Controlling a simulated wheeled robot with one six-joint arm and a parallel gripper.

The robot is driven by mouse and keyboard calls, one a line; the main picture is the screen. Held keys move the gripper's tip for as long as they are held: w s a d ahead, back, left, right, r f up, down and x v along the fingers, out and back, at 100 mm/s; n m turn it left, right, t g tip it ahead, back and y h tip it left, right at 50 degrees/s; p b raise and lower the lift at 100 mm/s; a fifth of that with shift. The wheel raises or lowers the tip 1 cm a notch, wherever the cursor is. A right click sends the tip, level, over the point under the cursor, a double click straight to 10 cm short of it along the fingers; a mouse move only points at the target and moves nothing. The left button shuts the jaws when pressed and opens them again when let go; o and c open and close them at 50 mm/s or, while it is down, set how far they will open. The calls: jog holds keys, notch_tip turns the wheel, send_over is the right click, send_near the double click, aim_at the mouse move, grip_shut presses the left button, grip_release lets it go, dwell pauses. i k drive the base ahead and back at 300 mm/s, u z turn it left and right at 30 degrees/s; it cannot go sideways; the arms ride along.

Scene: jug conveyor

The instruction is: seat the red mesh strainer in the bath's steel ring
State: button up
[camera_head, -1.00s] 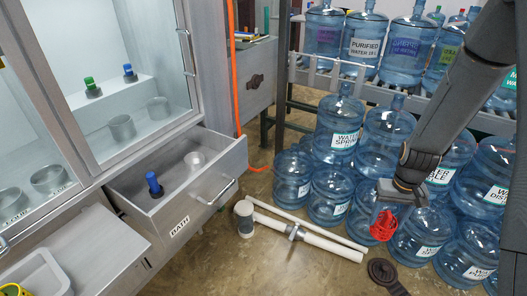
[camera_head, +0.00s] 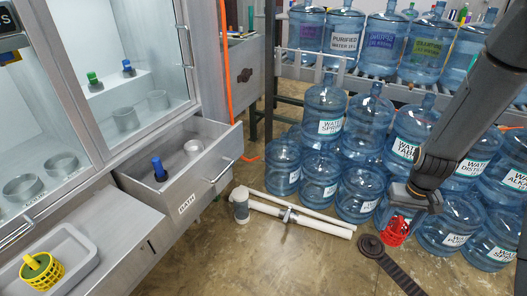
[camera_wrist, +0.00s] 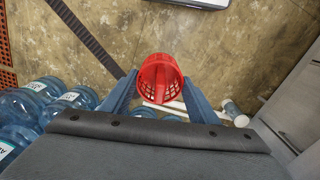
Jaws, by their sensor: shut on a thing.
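The red mesh strainer (camera_head: 395,232) is held low at the right, in front of the blue jugs. My gripper (camera_head: 409,199) is shut on it. In the wrist view the strainer (camera_wrist: 160,78) sits between the two fingers, its round open end and slotted wall showing. The drawer labelled BATH (camera_head: 187,202) stands pulled open at the left, well apart from my gripper. A steel ring (camera_head: 193,147) is inside it toward the back right. A blue-handled piece (camera_head: 158,170) stands to the ring's left. The ring's inside is too small to make out.
A grey tray (camera_head: 88,262) with a yellow strainer (camera_head: 42,268) stands lower left. Glass-fronted cabinets with steel cups (camera_head: 125,118) rise above the drawer. White pipes (camera_head: 305,223) and a dark strip (camera_head: 392,266) lie on the floor. Several water jugs (camera_head: 361,190) crowd the right; bare floor lies in front.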

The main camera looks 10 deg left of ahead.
aim_at(183, 157)
jog(key=u, duration=1.15)
